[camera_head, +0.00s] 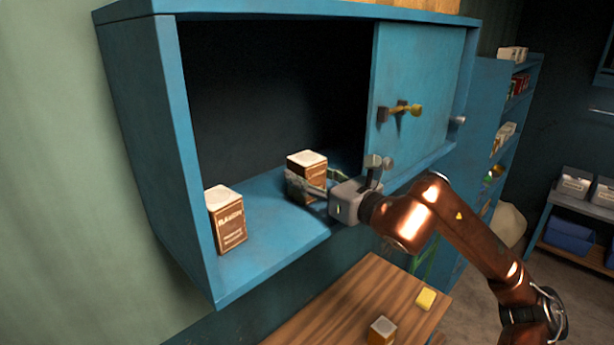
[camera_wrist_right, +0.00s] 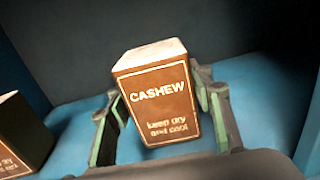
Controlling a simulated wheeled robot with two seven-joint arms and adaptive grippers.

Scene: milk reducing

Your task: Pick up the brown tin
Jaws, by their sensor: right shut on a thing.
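A brown tin (camera_head: 307,161) with a pale lid is inside the open blue wall cabinet, right of the middle of its shelf. In the right wrist view this tin (camera_wrist_right: 160,95) reads "CASHEW" and leans slightly. My right gripper (camera_head: 308,184) is shut on it, with one finger on each side. I cannot tell whether its base touches the shelf. A second brown tin (camera_head: 228,220) stands upright near the cabinet's left front edge. Part of it shows at the left of the right wrist view (camera_wrist_right: 20,138). My left gripper is not in view.
The blue cabinet's sliding door (camera_head: 420,85) with a brass handle (camera_head: 402,109) covers its right part, close to my right arm. Below, a wooden table (camera_head: 345,305) holds a brown box-like item (camera_head: 382,331) and a yellow block (camera_head: 426,298). Free shelf lies between the two tins.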

